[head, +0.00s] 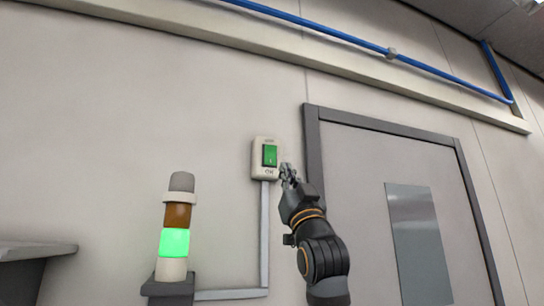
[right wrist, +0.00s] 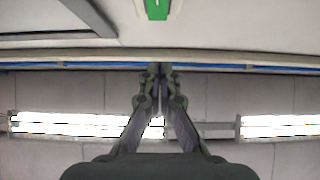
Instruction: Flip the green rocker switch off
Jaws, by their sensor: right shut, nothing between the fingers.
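The green rocker switch (head: 270,155) sits in a cream wall box, upright on the wall left of the door. Small lettering shows above and below the rocker; the lower mark seems to read ON. The rocker also shows at the top edge of the right wrist view (right wrist: 157,9), partly cut off. My right gripper (head: 287,172) is just right of the box's lower part, its fingers shut and empty. In the right wrist view its fingertips (right wrist: 160,68) are together, below the switch in the picture, with a visible gap. My left gripper is not in view.
A signal tower (head: 174,243) with its green segment lit stands left of the switch. A grey conduit (head: 264,235) runs down from the box. A grey-framed door (head: 385,200) is to the right. A shelf edge (head: 35,252) juts in at lower left.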

